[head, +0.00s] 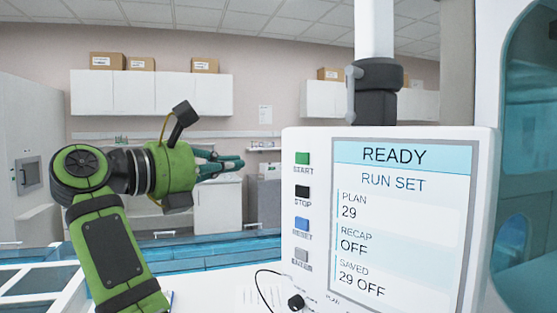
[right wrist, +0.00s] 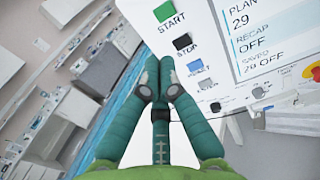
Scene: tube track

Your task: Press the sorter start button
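The green START button (head: 302,158) is at the top of a column of buttons on the left side of the white sorter panel (head: 415,140). It also shows near the top of the right wrist view (right wrist: 164,11), beyond my fingertips. My right gripper (head: 236,163) is to the left of the panel, at about the START button's height in the head view. Its teal fingers come together at the tips, empty, in the right wrist view (right wrist: 160,66). The fingertips look apart from the panel. My left gripper is out of view.
Below START are a black STOP button (head: 302,192), a blue RESET button (head: 302,224) and a grey button (head: 301,254). The screen (head: 400,225) reads READY. A black knob (head: 296,302) and cable are below. Blue-topped benches (head: 210,249) lie behind.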

